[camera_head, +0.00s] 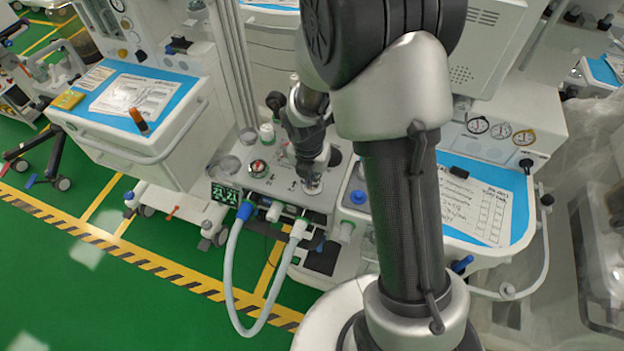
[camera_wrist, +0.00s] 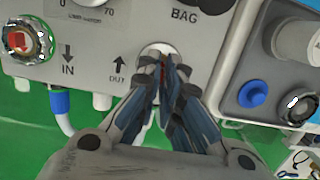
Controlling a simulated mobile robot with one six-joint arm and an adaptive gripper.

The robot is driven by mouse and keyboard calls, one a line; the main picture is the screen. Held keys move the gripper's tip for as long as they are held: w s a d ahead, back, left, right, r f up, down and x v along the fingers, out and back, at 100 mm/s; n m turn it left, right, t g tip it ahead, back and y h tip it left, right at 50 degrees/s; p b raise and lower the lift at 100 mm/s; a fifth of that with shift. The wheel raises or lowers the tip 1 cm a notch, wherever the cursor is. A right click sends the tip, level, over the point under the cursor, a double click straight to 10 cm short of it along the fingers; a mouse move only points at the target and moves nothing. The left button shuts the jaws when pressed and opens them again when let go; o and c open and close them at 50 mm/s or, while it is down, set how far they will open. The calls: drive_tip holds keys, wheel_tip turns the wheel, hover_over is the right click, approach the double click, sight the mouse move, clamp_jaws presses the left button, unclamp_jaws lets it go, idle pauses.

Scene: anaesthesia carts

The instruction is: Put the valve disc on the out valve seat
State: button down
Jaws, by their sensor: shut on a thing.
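My gripper (camera_wrist: 168,68) points down at the pale round out valve seat (camera_wrist: 152,48), beside the OUT arrow on the grey panel. Its fingertips are nearly together, over the seat's near part. A thin reddish sliver shows between the fingers; the valve disc itself is mostly hidden by them. I cannot tell whether it touches the seat. In the head view my gripper (camera_head: 313,176) is low over the out seat (camera_head: 312,188) near the panel's front edge.
The in valve (camera_wrist: 22,42), with a red centre and metal ring, is at the left. A blue knob (camera_wrist: 252,94) and a metal-ringed port (camera_wrist: 297,106) are at the right. A pale hose (camera_head: 232,270) loops below the panel front.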

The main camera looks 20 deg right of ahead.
drive_tip(key=shift+f, duration=0.15)
drive_tip(key=c, duration=1.8)
unclamp_jaws()
